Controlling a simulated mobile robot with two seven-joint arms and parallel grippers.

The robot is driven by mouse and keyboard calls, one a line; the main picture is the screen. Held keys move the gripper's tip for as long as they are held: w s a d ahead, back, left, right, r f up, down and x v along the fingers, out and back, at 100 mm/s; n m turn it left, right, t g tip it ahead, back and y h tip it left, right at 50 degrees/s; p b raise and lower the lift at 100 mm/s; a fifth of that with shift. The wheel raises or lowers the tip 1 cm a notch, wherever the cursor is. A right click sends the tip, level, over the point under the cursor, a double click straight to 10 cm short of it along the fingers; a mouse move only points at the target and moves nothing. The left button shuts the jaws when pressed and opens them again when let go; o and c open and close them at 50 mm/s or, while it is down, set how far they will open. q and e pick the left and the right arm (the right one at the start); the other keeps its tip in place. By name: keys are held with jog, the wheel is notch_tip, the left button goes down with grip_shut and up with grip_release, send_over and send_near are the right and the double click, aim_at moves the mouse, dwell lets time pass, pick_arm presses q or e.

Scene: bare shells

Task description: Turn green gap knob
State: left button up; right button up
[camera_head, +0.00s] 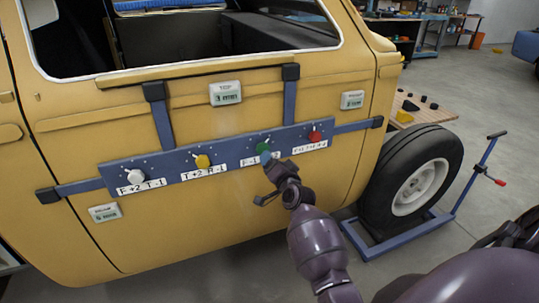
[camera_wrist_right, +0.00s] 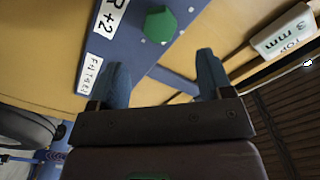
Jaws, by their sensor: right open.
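The green knob (camera_head: 263,148) is on a blue panel (camera_head: 225,157) fixed across the yellow vehicle door. My right gripper (camera_head: 270,178) is just below and in front of it, covering part of its label. In the right wrist view the green knob (camera_wrist_right: 160,25) looks faceted and lies beyond the fingertips, roughly centred between them. My right gripper (camera_wrist_right: 162,65) is open, with nothing between its blue fingers. The knob is apart from both fingers in that picture. My left gripper is not in view.
The panel also carries a white knob (camera_head: 136,176), a yellow knob (camera_head: 203,161) and a red knob (camera_head: 314,136), each above a label. The red knob is close to the right of the green one. A wheel (camera_head: 412,185) on a blue stand is to the right.

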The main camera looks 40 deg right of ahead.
jog(key=shift+v, duration=0.9)
jog(key=s+a+f+n+g+y, duration=0.25)
jog(key=s+a+f+n, duration=0.35)
jog(key=s+a+n, duration=0.45)
jog(key=s+a+f+n+g+y, duration=0.1)
jog(key=s+a+f, duration=0.1)
jog(key=s+f, duration=0.3)
jog(key=s+a+f+n+g, duration=0.1)
jog(key=s+f, duration=0.5)
jog(key=s, duration=0.7)
jog(key=shift+s+a+g+y, duration=0.35)
jog(key=shift+s+a+g, duration=0.05)
jog(key=shift+g, duration=0.25)
